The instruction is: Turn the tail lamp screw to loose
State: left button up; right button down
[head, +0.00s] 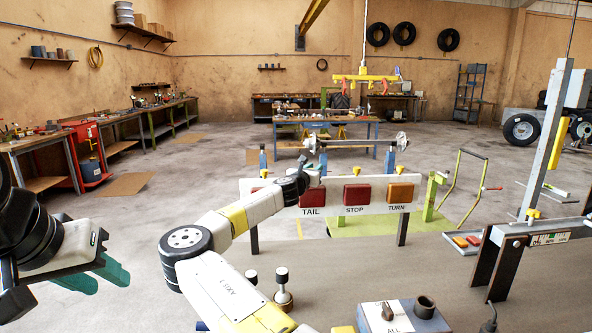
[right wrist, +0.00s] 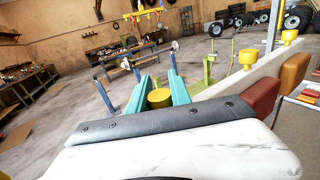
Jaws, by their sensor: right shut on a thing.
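A white lamp board (head: 336,209) carries red and orange lamps labelled TAIL, STOP and TURN. The red tail lamp (head: 312,196) is partly covered by my right arm. Yellow screws stand on the board's top edge, including one above the stop lamp (head: 357,170). In the right wrist view, my right gripper (right wrist: 162,88) has its teal fingers closed around a yellow screw (right wrist: 159,99), which appears to be the tail lamp's. My left gripper (head: 96,274) is open and empty at the far left, away from the board.
A grey bench (head: 440,270) spreads below the board, with a control box (head: 405,318) at the front. A post (head: 547,140) on a dark stand rises at right. A blue workbench (head: 345,135) with an axle stands behind. Open floor lies at left.

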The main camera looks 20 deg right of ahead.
jog(key=shift+w+a+r+n+t+y, duration=0.15)
jog(key=shift+a+n+y, duration=0.45)
jog(key=shift+n+y, duration=2.65)
jog(key=shift+s+a+f+n+t+y, duration=0.2)
jog(key=shift+a+n+y, duration=0.45)
jog(key=shift+n+y, duration=2.6)
jog(key=shift+w+a+r+n+t+y, duration=0.2)
jog(key=shift+a+n+y, duration=0.85)
jog(key=shift+y, duration=3.95)
jog(key=shift+d+n+y, duration=0.3)
jog(key=shift+d+n, duration=0.1)
jog(key=shift+n, duration=0.25)
jog(key=c, duration=1.2)
grip_release()
jog(key=shift+v, duration=3.9)
